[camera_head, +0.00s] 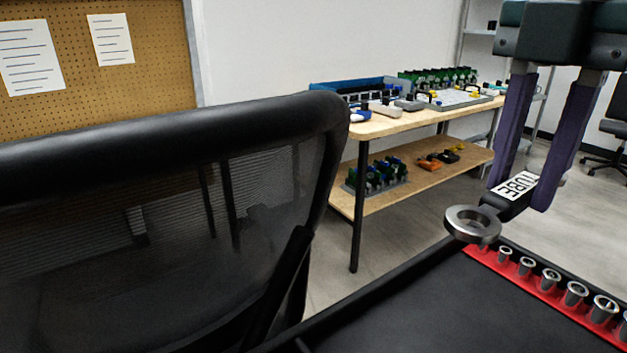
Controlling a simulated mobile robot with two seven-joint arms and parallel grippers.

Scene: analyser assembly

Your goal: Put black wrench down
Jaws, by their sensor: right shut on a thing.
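My right gripper (522,190) reaches down from the top right with its two purple fingers shut on the black wrench (497,204). The wrench has a black handle with a white lettered label and a metal ring end. The ring end points down and to the left, above the far edge of a black work surface (450,310). I cannot tell whether the wrench touches anything below. Part of its handle is hidden between the fingers. My left gripper is not in view.
A red rack (540,287) with several metal sockets lies along the surface's right edge; the surface's middle is clear. A black mesh chair (150,230) fills the left. A wooden workbench (400,125) with parts and a lower shelf stands behind.

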